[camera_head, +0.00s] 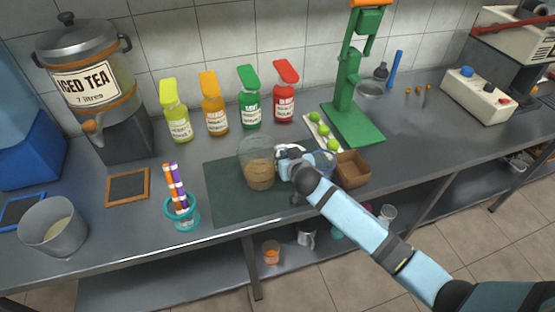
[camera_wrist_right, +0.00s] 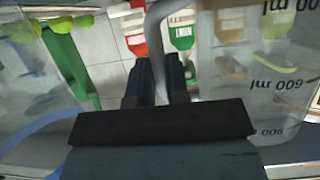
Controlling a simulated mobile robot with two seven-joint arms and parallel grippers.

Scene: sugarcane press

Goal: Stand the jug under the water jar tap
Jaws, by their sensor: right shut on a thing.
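The jug (camera_head: 258,172) is clear, upright and holds some brown liquid. It is over the dark green mat at mid-counter; I cannot tell whether it touches the mat. My right gripper (camera_head: 286,160) is at its right side, shut on its handle. The right wrist view shows the grey handle (camera_wrist_right: 158,30) between the dark fingers, with the jug's marked wall (camera_wrist_right: 275,85) to the right. A blue translucent container (camera_head: 25,130), perhaps the water jar, is cut off at the far left; no tap shows on it. My left gripper is out of view.
An iced tea urn (camera_head: 88,75) with an orange tap stands back left. Syrup bottles (camera_head: 214,115) line the wall. A straw cup (camera_head: 182,212), a wooden-framed board (camera_head: 128,187) and a grey bucket (camera_head: 53,228) stand left of the mat (camera_head: 225,202). A green press (camera_head: 350,115) is right.

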